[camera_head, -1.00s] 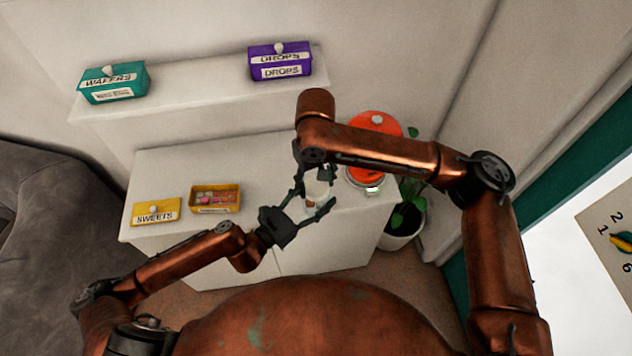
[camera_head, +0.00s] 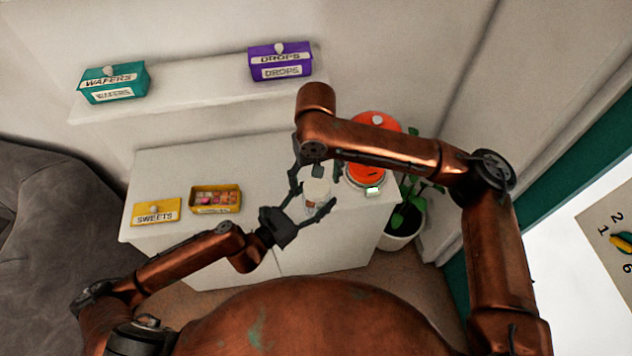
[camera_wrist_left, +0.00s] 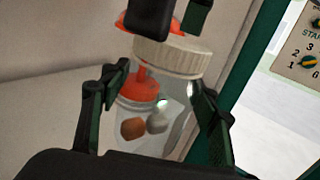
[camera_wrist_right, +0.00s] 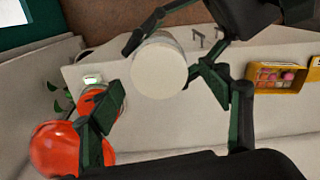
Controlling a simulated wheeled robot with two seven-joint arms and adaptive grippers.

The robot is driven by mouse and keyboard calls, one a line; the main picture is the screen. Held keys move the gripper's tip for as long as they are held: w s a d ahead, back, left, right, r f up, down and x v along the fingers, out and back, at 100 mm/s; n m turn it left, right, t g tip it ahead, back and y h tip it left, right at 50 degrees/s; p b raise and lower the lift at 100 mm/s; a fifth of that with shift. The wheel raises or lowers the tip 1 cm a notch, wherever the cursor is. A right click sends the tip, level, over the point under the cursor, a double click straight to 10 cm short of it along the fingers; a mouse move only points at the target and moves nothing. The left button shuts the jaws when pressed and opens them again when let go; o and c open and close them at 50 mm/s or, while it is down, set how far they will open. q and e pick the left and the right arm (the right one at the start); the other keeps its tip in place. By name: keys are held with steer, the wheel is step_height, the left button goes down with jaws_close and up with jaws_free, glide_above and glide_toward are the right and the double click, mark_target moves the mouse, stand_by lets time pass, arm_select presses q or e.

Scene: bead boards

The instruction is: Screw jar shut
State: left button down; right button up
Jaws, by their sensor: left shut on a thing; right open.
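A clear jar (camera_wrist_left: 180,115) with a ribbed cream lid (camera_wrist_left: 172,54) on top stands over the white cabinet's right part. Brown and pale pieces show inside it. My left gripper (camera_wrist_left: 150,98) is shut on the jar's glass body, one finger on each side; it also shows in the head view (camera_head: 309,204). My right gripper (camera_wrist_right: 160,92) is open, its fingers pointing down over the lid, apart from it. The round lid top (camera_wrist_right: 159,70) shows between and beyond those fingers in the right wrist view. How tightly the lid is seated cannot be told.
A red-lidded container (camera_head: 362,170) stands close right of the jar, with a potted plant (camera_head: 404,222) beyond. A yellow SWEETS lid (camera_head: 156,212) and an open yellow box (camera_head: 215,199) lie left. WAFERS (camera_head: 113,84) and DROPS (camera_head: 280,62) boxes sit on the upper shelf.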

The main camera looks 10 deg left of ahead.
step_height(320, 180, up, 11)
steer(key=shift+f, duration=0.2)
stand_by(0.6)
